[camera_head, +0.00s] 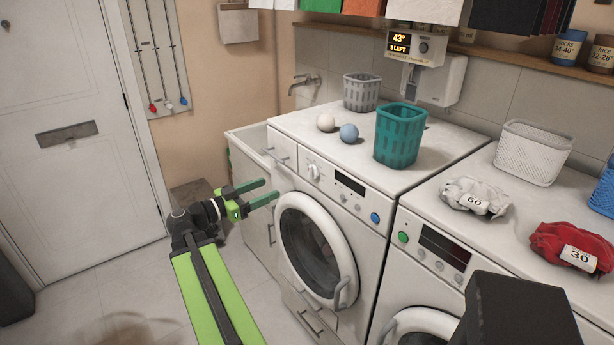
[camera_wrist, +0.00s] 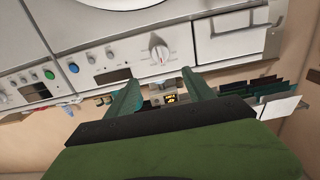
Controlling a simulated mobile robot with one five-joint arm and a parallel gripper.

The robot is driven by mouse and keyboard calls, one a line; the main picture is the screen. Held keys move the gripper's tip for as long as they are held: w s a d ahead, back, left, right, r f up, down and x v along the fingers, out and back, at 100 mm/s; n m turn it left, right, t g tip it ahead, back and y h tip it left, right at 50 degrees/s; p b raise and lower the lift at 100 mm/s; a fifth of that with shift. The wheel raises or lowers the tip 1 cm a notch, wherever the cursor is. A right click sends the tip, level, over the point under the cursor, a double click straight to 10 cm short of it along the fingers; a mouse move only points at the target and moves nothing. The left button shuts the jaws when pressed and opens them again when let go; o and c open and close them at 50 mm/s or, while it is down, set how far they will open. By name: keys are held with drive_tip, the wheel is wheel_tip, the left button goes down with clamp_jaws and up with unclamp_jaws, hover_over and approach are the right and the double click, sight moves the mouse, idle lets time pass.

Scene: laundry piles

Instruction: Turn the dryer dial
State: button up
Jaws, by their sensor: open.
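The dial (camera_head: 314,172) is a white round knob on the left machine's front panel, beside a dark display. It also shows in the wrist view (camera_wrist: 159,52), between and beyond my fingertips. The left machine (camera_head: 381,192) has a round glass door, shut, below the panel. My gripper (camera_head: 271,189) is open and empty, its two green fingers pointing toward the machine's front, left of and slightly lower than the dial. In the wrist view the gripper (camera_wrist: 160,72) has a gap between fingers and dial, with no visible contact. The picture there is upside down.
A teal basket (camera_head: 400,136), a grey basket (camera_head: 361,92) and two balls stand on the left machine. The right machine (camera_head: 470,238) carries grey and red cloth bundles and a white basket (camera_head: 532,152). A wall display (camera_head: 400,42) reads "43°, 3 LEFT".

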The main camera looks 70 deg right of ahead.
sight(309, 172)
drive_tip(key=x, duration=1.5)
drive_tip(key=shift+d, duration=0.25)
